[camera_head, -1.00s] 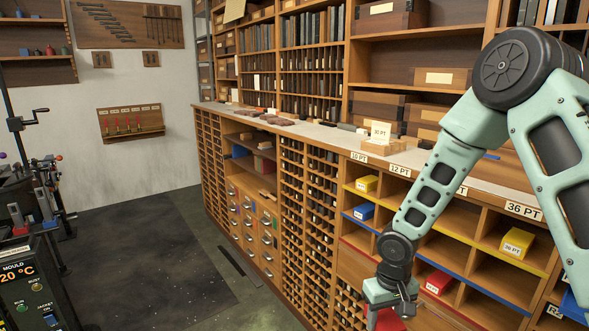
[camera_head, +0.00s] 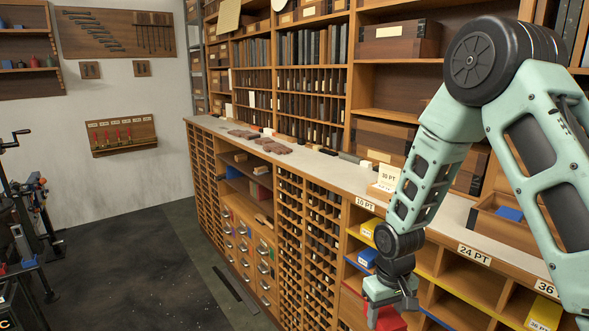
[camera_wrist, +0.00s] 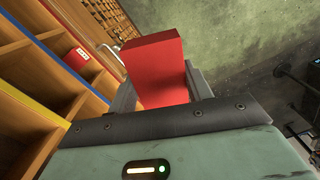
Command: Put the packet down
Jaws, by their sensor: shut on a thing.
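A red packet (camera_wrist: 157,66) sits between the jaws of my gripper (camera_wrist: 160,88) in the wrist view. My gripper is shut on it. In the head view the packet (camera_head: 390,321) shows at the bottom edge, below my gripper (camera_head: 388,306), and its lower part is cut off. It is held in front of the open compartments of the cabinet, apart from the shelves as far as I can see. Another red packet (camera_wrist: 76,58) lies in a compartment at the left of the wrist view.
Yellow (camera_head: 369,228) and blue (camera_head: 367,258) packets lie in compartments beside my forearm. Several compartments (camera_head: 470,279) to the right look empty. Open dark floor (camera_head: 130,265) lies left.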

